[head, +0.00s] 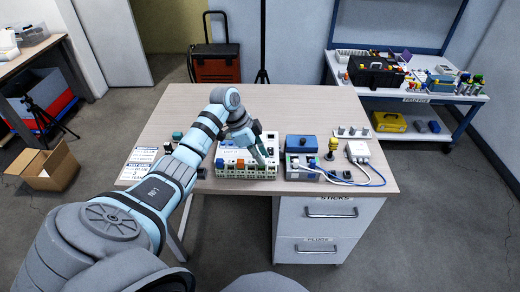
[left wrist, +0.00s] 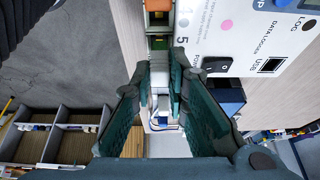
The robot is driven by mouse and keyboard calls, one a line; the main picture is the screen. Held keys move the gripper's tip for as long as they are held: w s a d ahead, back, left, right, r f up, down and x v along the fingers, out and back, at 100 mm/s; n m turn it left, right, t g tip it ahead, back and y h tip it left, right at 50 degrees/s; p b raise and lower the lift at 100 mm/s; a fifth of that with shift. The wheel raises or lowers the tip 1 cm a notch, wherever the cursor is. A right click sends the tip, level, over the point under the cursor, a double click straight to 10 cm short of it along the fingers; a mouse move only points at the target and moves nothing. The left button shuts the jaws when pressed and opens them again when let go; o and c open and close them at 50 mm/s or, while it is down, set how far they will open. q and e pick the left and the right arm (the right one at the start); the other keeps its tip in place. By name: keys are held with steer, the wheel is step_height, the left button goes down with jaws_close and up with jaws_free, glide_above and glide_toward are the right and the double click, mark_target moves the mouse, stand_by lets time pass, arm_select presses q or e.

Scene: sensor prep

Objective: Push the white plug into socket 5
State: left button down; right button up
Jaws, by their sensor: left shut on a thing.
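The white plug (left wrist: 160,76) is between the teal fingers of my left gripper (left wrist: 160,100), which is shut on it in the left wrist view. The plug's far end is right at a green socket (left wrist: 160,43) beside the printed 5. I cannot tell whether its tip is inside or just in front. The white data logger (left wrist: 236,30) holds these sockets. In the head view the data logger (head: 222,152) stands on the table, and my left gripper (head: 262,156) is at its right front part, hiding the plug. My right gripper is not in view.
An orange plug (left wrist: 158,5) sits in a neighbouring socket. Right of the logger are a blue-topped grey box (head: 301,143), a yellow-and-black item (head: 332,146) and a white box (head: 357,150) with cables. The table's (head: 290,105) back half is clear.

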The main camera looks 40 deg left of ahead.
arm_select(q)
steer(key=shift+f+p, duration=0.75)
steer(key=shift+f, duration=0.05)
stand_by(2.3)
steer(key=c, duration=1.3)
jaws_free()
steer(key=shift+c, duration=0.2)
steer(key=shift+r, duration=0.1)
step_height(320, 180, up, 7)
steer(key=p, duration=0.8)
